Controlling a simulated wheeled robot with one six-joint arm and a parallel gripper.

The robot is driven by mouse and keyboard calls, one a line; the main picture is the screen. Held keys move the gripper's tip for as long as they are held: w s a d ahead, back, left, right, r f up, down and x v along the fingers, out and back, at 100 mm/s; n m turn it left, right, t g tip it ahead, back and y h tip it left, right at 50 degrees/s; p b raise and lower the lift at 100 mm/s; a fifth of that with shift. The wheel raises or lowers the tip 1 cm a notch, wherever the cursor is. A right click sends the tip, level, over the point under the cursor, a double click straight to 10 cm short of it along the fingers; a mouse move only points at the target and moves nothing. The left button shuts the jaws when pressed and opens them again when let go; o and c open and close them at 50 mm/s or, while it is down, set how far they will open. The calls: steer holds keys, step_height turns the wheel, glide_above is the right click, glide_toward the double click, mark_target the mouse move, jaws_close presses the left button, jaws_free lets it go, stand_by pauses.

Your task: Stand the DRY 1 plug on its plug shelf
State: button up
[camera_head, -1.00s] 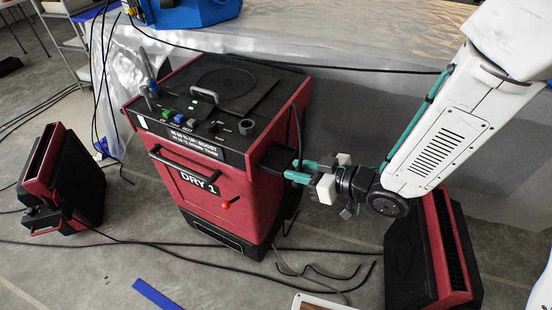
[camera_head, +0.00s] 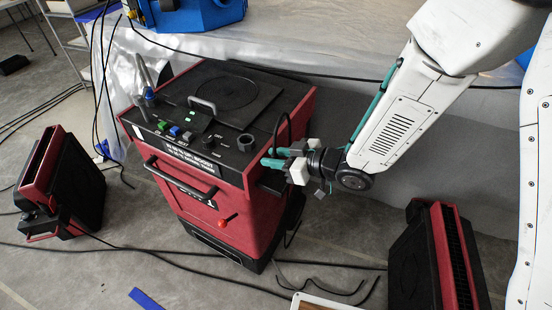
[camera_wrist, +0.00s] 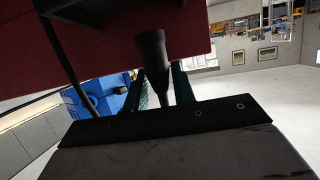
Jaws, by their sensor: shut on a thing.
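The red and black DRY 1 machine (camera_head: 205,180) stands left of my arm. Its small black plug shelf (camera_head: 270,181) juts from the right side, partly hidden by my gripper. My gripper (camera_head: 270,158), with teal fingers, is at that side, seemingly just above the shelf. In the wrist view it is shut on a dark, round plug (camera_wrist: 151,58), which sits between the teal fingers. A black cable loops up near the fingers in the head view. Contact between plug and shelf cannot be made out.
The machine's red wall (camera_wrist: 115,45) is close in the wrist view. Red and black units stand at the left (camera_head: 62,185) and lower right (camera_head: 440,255). Black cables cross the floor. A plastic-draped bench (camera_head: 350,62) runs behind.

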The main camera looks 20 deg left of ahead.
steer(key=f, duration=0.1)
steer(key=w+f, duration=0.1)
steer(key=f, duration=0.1)
steer(key=shift+w+a, duration=0.1)
steer(key=shift+a, duration=0.05)
steer(key=shift+w+f, duration=0.1)
steer(key=shift+f, duration=0.2)
steer(key=shift+f, duration=0.1)
steer(key=o, duration=1)
steer(key=v, duration=1.2)
